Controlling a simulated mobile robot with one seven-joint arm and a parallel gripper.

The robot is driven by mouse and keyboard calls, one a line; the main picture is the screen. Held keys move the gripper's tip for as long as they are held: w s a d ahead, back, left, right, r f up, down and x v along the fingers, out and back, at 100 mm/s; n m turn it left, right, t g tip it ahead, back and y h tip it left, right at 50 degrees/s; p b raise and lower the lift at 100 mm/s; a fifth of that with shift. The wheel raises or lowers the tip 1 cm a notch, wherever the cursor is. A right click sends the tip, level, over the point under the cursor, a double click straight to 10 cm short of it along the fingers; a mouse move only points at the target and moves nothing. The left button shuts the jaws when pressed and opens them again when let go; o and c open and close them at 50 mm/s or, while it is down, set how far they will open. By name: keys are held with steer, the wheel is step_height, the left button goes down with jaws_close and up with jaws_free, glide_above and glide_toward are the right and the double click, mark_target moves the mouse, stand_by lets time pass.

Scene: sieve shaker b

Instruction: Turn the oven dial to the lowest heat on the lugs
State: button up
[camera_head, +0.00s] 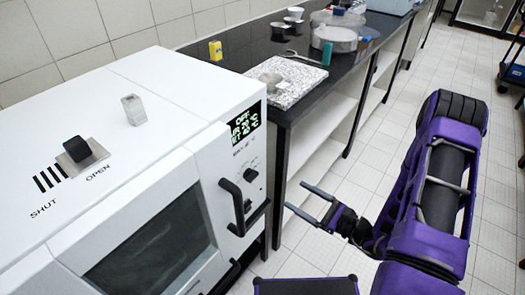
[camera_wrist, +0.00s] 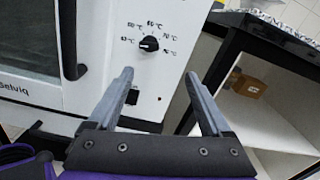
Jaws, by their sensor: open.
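The white oven (camera_head: 195,120) fills the left of the head view, with its glass door and black handle (camera_head: 232,205) facing right. Its black dial (camera_head: 251,175) is on the front panel right of the handle. In the wrist view the dial (camera_wrist: 149,44) has temperature marks around its left, top and right. A pale pointer line seems to face left, but is too small to read surely. My gripper (camera_head: 295,195) is open and empty, right of the oven front. In the wrist view my gripper's fingertips (camera_wrist: 158,73) are below the dial, one on each side, apparently not touching it.
A green display (camera_head: 244,122) is above the dial. A black SHUT/OPEN lever (camera_head: 80,150) and a small grey block (camera_head: 133,109) are on the oven top. The dark bench (camera_head: 300,60) with a speckled slab (camera_head: 292,82) stands right of the oven.

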mark_target(255, 179)
steer(key=shift+s+a+f+x, duration=0.1)
steer(key=shift+s+a+x, duration=0.2)
steer(key=shift+x, duration=1.9)
steer(key=shift+s+a+f+x, duration=0.15)
steer(key=shift+s+x, duration=0.15)
steer(key=shift+x, duration=1.9)
steer(key=shift+s+a+x, duration=0.25)
steer(key=shift+s+x, duration=0.05)
steer(key=shift+x, duration=1.9)
steer(key=shift+c, duration=0.3)
jaws_close()
